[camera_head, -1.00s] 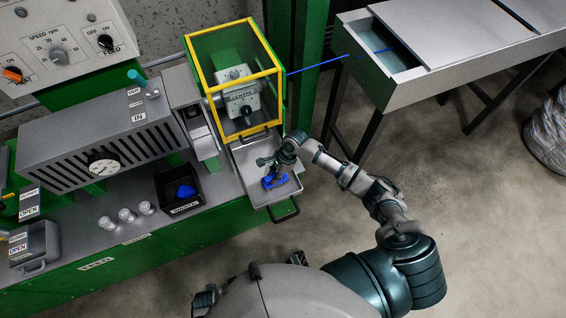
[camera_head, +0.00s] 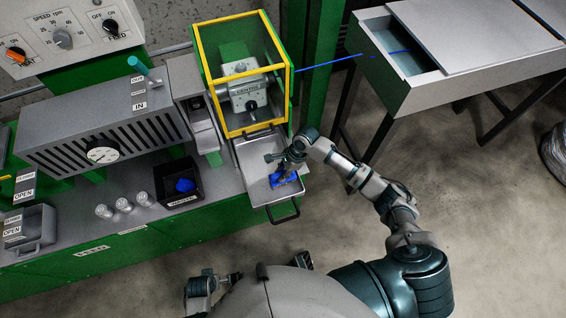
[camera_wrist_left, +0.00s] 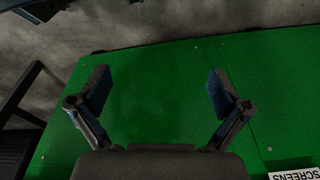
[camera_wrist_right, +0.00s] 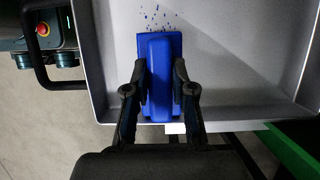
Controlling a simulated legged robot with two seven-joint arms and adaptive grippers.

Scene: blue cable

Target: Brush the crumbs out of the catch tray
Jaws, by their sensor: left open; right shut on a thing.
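The catch tray (camera_head: 256,193) is a light grey metal tray with a dark handle, below the yellow-framed guard. In the right wrist view, the tray (camera_wrist_right: 230,30) holds several small blue crumbs (camera_wrist_right: 158,16) just beyond a blue brush (camera_wrist_right: 160,60). My right gripper (camera_wrist_right: 160,85) is shut on the brush and holds it over the tray, near one wall. In the head view the brush (camera_head: 284,180) shows under my right gripper (camera_head: 284,170). My left gripper (camera_wrist_left: 158,90) is open and empty in front of a green cabinet panel (camera_wrist_left: 155,75).
A yellow-framed guard (camera_head: 240,75) stands just behind the tray. A blue cable (camera_head: 330,63) runs right to a grey trough (camera_head: 400,80).

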